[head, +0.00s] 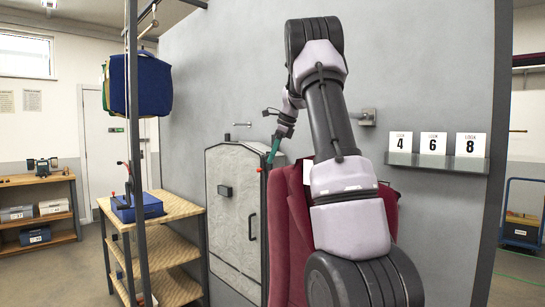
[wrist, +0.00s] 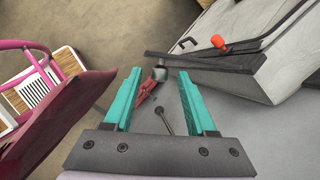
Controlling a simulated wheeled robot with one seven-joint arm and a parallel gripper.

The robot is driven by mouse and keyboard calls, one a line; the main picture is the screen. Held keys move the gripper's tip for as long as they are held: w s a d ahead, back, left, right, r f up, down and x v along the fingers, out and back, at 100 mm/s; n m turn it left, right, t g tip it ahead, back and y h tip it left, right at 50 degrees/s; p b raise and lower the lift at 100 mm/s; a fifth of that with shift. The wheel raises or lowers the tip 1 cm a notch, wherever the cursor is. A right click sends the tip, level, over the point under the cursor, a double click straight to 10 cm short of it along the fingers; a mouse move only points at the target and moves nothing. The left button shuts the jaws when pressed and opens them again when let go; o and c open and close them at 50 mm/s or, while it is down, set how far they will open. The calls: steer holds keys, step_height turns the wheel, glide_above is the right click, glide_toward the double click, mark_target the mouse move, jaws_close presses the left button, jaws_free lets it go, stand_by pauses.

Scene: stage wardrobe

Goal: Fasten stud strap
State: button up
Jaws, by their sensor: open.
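My gripper (head: 273,150) has teal fingers and is open beside the upper right corner of a pale grey, dark-edged case or cover (head: 230,207). In the wrist view the open fingers (wrist: 158,73) point towards a small dark grey cylinder (wrist: 160,74), with nothing visibly clamped. A dark strap-like strip (wrist: 205,63) runs right from near that cylinder along the edge of the cover (wrist: 275,75). A red-ended piece (wrist: 219,42) lies beyond the strip; a red tip (head: 259,170) also shows in the head view. I cannot tell which part is the stud.
A dark red garment (head: 291,235) hangs close to my arm, and shows left in the wrist view (wrist: 50,125). A grey wall (head: 425,60) stands behind, with a shelf of number cards (head: 433,160). A wooden rack (head: 165,255) and a metal post (head: 134,100) stand left.

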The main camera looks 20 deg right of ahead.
steer(key=shift+f, duration=0.2)
steer(key=shift+c, duration=0.4)
jaws_close()
steer(key=shift+r, duration=0.1)
stand_by(0.9)
